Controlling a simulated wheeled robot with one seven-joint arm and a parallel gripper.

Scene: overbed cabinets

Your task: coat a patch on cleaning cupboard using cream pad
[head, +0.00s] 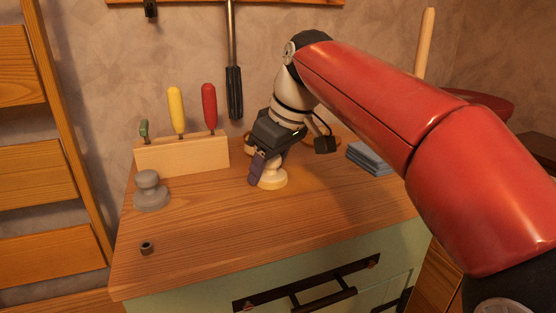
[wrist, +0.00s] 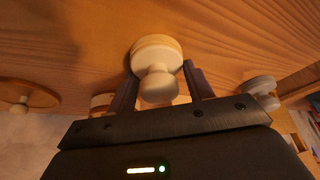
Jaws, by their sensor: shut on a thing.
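The cream pad (head: 274,179) is a pale round disc with a knob, low over the wooden top of the cleaning cupboard (head: 225,235), which has a pale green front. My gripper (head: 265,168) is shut on the pad's knob. In the wrist view the fingers stand on either side of the cream knob (wrist: 158,86), with the disc beyond it against the wood. I cannot tell whether the disc touches the top. I see no clearly marked or coated patch; my gripper and arm hide part of the top.
A grey knobbed pad (head: 152,192) stands at the left, with a small dark ring (head: 147,248) in front. A wooden block (head: 182,154) holds several coloured-handled tools behind. Folded blue cloths (head: 370,158) lie right of my gripper. The front middle is clear.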

